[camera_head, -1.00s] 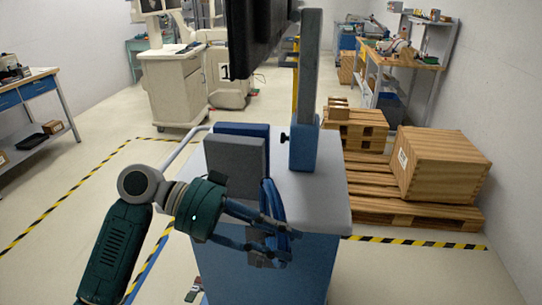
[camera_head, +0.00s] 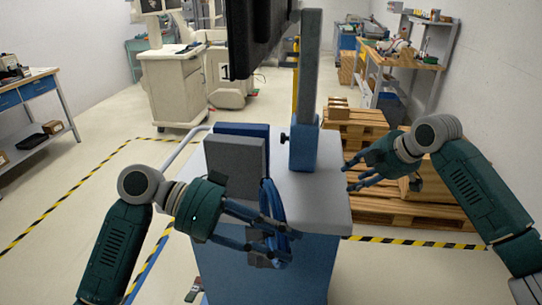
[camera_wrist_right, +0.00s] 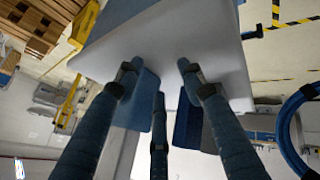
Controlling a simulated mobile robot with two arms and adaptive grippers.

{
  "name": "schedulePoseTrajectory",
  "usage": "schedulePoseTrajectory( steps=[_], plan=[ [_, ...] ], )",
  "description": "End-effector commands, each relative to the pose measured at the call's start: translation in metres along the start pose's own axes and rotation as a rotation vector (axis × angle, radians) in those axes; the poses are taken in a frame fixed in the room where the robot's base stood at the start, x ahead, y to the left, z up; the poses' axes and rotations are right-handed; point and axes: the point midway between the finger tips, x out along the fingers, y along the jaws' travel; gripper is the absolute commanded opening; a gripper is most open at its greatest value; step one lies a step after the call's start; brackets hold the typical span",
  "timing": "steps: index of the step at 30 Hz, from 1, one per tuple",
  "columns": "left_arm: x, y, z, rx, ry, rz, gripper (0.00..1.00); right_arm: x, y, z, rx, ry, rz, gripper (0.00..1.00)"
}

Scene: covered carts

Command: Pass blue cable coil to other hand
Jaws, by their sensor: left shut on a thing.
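The blue cable coil (camera_head: 272,212) hangs upright in my left gripper (camera_head: 268,242), at the front edge of the cart top. The left gripper's fingers are shut on it, and they hide part of its lower half. The coil also shows at the right edge of the right wrist view (camera_wrist_right: 290,130), apart from the right fingers. My right gripper (camera_head: 352,176) is open and empty, over the right side of the cart, to the right of the coil. In the right wrist view its fingers (camera_wrist_right: 160,75) are spread over the cart top with nothing between them.
The cart (camera_head: 325,205) carries a grey block (camera_head: 235,165), a blue block behind it, and a post on a blue base (camera_head: 303,150) with a dark screen (camera_head: 258,35). Wooden pallets (camera_head: 420,208) and a wooden crate stand at the right, behind my right arm.

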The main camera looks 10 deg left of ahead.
Motion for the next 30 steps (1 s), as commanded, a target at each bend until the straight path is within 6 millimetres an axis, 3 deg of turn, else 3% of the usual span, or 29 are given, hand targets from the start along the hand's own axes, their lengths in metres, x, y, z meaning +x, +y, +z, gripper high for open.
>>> schedulePoseTrajectory(
  steps=[1, 3, 8, 11, 15, 18, 22, 25, 30],
  plan=[
    [0.0, 0.0, -0.001, 0.002, 0.002, 0.0, 0.0, -0.021, 0.009, -0.029, -0.109, 0.018, -0.001, 0.39],
    [0.0, 0.0, -0.001, 0.003, 0.002, 0.0, 0.0, -0.047, 0.012, -0.062, -0.267, 0.036, -0.014, 0.39],
    [0.0, 0.0, -0.001, 0.002, 0.002, 0.0, 0.0, -0.112, 0.009, -0.132, -0.662, 0.058, -0.042, 0.39],
    [0.0, 0.0, -0.001, 0.002, 0.002, 0.0, 0.0, -0.157, -0.002, -0.17, -0.936, 0.054, -0.067, 0.39],
    [0.0, 0.0, -0.001, 0.002, 0.002, 0.0, 0.0, -0.211, -0.039, -0.218, -1.375, 0.026, -0.137, 0.39],
    [0.0, 0.0, -0.001, 0.003, 0.002, 0.0, 0.0, -0.221, -0.082, -0.243, -1.675, 0.005, -0.226, 0.39],
    [0.0, 0.0, -0.001, 0.002, 0.002, 0.0, 0.0, -0.215, -0.128, -0.261, -1.92, -0.003, -0.316, 0.39],
    [0.0, 0.0, -0.001, 0.002, 0.002, 0.0, 0.0, -0.21, -0.149, -0.268, -2.026, -0.005, -0.352, 0.39],
    [0.0, 0.0, -0.001, 0.002, 0.002, 0.0, 0.0, -0.202, -0.163, -0.269, -2.09, -0.006, -0.376, 0.39]
  ],
)
